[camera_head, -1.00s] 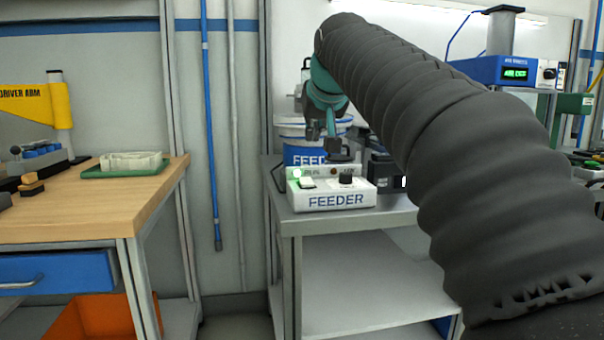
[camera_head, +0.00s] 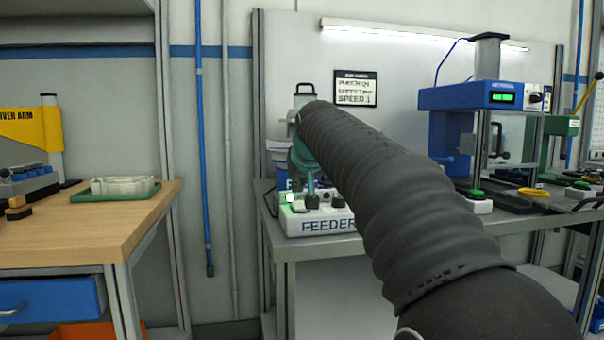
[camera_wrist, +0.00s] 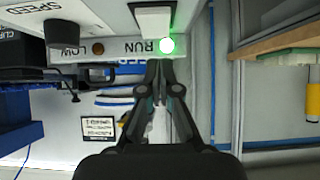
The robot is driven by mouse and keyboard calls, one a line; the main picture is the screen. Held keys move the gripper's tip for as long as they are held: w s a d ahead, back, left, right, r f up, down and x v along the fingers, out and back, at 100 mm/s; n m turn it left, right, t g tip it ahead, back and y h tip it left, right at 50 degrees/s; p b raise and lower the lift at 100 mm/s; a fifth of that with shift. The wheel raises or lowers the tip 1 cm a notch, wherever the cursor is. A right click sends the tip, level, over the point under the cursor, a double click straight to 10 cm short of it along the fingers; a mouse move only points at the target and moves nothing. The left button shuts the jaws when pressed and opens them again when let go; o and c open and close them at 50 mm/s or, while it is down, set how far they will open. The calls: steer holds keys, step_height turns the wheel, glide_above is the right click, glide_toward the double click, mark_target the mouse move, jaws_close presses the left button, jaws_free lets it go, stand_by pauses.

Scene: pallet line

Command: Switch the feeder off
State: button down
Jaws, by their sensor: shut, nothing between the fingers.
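The white feeder box (camera_head: 310,226) stands on a grey table, with blue FEEDER lettering on its front. Its green RUN lamp (camera_head: 290,197) is lit. In the wrist view, which looks upside down, I see its white rocker switch (camera_wrist: 153,21) beside the glowing RUN lamp (camera_wrist: 167,45), the dark LOW lamp (camera_wrist: 98,48) and the black SPEED knob (camera_wrist: 62,32). My gripper (camera_wrist: 162,66) is shut and empty. Its fingertips are close to the RUN lamp and switch; I cannot tell if they touch. In the head view my gripper (camera_head: 312,192) is over the box, partly hidden by my arm.
A white and blue bucket (camera_head: 281,165) stands behind the feeder. A blue machine (camera_head: 465,97) with a green display is to the right. A wooden bench (camera_head: 90,225) with a green tray (camera_head: 100,195) is at left, across a gap. A sign (camera_head: 356,88) hangs behind.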

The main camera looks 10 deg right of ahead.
mark_target(297, 203)
steer(key=shift+f, duration=1.3)
steer(key=shift+w+r+g+p, duration=0.15)
steer(key=shift+g+p, duration=0.15)
steer(key=shift+p, duration=0.5)
steer(key=shift+f, duration=0.45)
steer(key=shift+w, duration=0.1)
steer(key=shift+w+r+p, duration=0.15)
steer(key=shift+w+p, duration=0.6)
steer(key=shift+r, duration=0.1)
